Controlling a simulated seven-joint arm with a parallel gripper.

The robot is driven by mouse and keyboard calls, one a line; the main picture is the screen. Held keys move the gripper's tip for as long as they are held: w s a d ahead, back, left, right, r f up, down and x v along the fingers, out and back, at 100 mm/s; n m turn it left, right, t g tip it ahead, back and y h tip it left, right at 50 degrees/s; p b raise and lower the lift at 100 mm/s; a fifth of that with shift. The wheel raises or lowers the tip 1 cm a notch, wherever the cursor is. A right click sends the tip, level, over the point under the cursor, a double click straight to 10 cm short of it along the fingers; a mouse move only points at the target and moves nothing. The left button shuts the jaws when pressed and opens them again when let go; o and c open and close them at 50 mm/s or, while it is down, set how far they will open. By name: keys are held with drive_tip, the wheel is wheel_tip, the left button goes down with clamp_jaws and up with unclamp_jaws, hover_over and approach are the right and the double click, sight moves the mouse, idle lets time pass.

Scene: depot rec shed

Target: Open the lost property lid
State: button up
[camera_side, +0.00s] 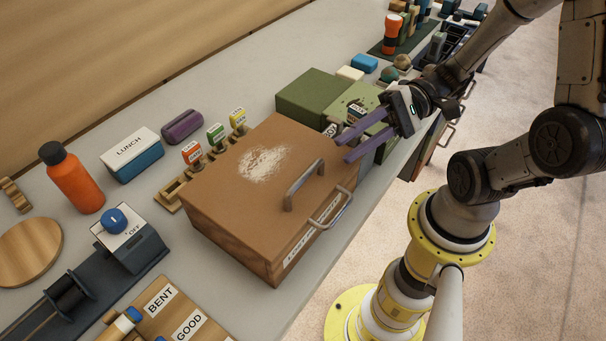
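A brown wooden box (225,240) stands on the grey table in the middle of the view, its lid (215,190) lying shut. The lid has a pale scuffed patch and a grey bar handle (303,184) near its front edge. A second grey handle (330,208) is on the front face beside a white label too small to read. My gripper (343,150) has two long purple fingers, spread apart with nothing visible between them. They point left towards the box's far right corner, to the right of and beyond the lid handle. Whether they touch the box cannot be told.
A green case (314,95) stands close behind the box. Small coloured tags (215,134) on a wooden rack line its left side. A switch box (130,240), an orange bottle (72,178) and a lunch box (132,154) stand further left. The table's front edge is near the box.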

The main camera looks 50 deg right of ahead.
sight(312, 172)
drive_tip(key=shift+x, duration=5.15)
clamp_jaws()
